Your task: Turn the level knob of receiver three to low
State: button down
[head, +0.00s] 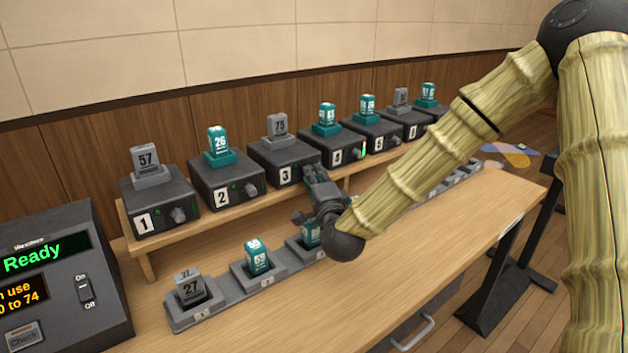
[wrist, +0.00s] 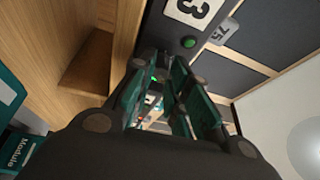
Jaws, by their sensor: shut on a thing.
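Receiver three (head: 270,160) is a dark box with a white "3" label on the back shelf, and a grey module marked 75 (head: 279,125) stands on it. Its front face (wrist: 163,25) fills the top middle of the wrist view, with the "3" label (wrist: 196,9) and a green light (wrist: 190,42). My gripper (head: 312,175) is at the right part of this front face. In the wrist view my gripper (wrist: 165,95) has its fingers closed in around the level knob. The knob itself is mostly hidden by the fingers in both views, so its setting cannot be read.
Receivers one (head: 158,205) and two (head: 226,183) stand to the left, and receiver four (head: 335,150) is close on the right. A row of module holders (head: 235,303) lies below on the desk. A console reading Ready (head: 60,285) is at the left.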

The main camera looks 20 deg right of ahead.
jog(key=shift+f, duration=0.15)
jog(key=c, duration=1.3)
grip_release()
jog(key=shift+s, duration=0.15)
jog(key=shift+s+a+f, duration=0.1)
jog(key=shift+s+f, duration=0.05)
jog(key=shift+s, duration=1.8)
jog(key=shift+s+a+f, duration=0.1)
jog(key=shift+s, duration=1.85)
